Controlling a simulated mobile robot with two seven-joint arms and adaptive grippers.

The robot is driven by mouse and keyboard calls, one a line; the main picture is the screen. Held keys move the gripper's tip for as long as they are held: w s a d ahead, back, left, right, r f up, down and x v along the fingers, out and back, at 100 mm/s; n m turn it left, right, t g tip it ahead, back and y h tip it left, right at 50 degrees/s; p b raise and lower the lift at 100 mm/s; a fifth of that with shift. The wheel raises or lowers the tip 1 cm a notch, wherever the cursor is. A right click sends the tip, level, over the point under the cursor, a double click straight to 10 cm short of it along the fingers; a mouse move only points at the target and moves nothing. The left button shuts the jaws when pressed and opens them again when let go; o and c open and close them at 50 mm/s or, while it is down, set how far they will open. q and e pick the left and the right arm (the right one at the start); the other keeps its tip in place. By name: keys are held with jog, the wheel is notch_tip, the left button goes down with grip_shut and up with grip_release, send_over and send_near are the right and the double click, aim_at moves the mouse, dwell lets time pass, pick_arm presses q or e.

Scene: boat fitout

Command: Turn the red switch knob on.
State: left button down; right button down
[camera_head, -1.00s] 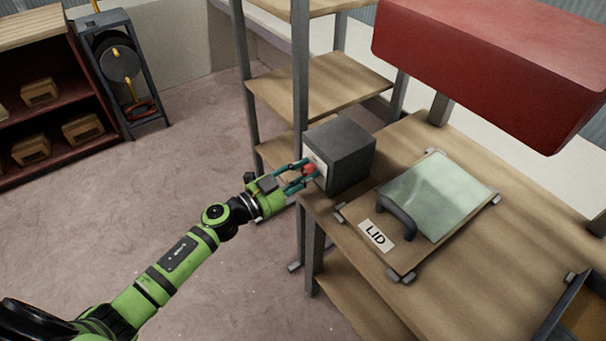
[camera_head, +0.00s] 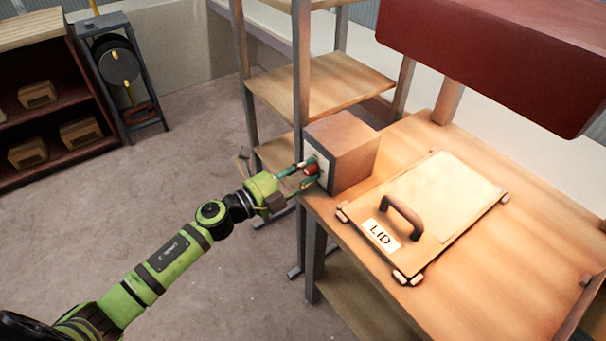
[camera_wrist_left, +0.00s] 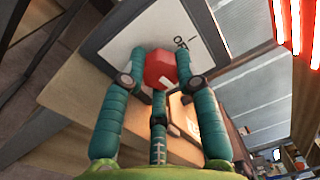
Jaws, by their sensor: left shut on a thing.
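In the left wrist view the faceted red knob (camera_wrist_left: 160,68) stands in front of a white plate (camera_wrist_left: 122,45) with small dark lettering, partly hidden and not clearly readable. My left gripper (camera_head: 309,172) is shut on the knob, its teal fingers on both sides of it. The left wrist view also shows the gripper (camera_wrist_left: 158,75), with a third finger below the knob.
A lid panel (camera_head: 445,205) with a dark handle and a LID label lies on the wooden table (camera_head: 480,270). A red hood (camera_head: 480,60) hangs above it. An open shelf (camera_head: 290,90) stands behind the box.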

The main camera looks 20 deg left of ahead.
pick_arm(q)
jog(key=shift+s+d+m+h+b, duration=0.15)
jog(key=shift+m+b, duration=0.1)
jog(key=shift+m, duration=0.45)
jog(key=shift+w+d+m+h+b, duration=0.15)
jog(key=shift+m+b, duration=0.1)
jog(key=shift+m, duration=0.45)
jog(key=shift+s+f, duration=0.15)
jog(key=c, duration=0.9)
grip_release()
jog(key=shift+c, duration=0.2)
jog(key=shift+a, duration=0.15)
jog(key=shift+s+a, duration=0.1)
jog(key=shift+a, duration=0.05)
jog(key=r+v, duration=0.1)
jog(key=v, duration=1)
jog(key=shift+s+f, duration=0.2)
jog(key=shift+s, duration=0.1)
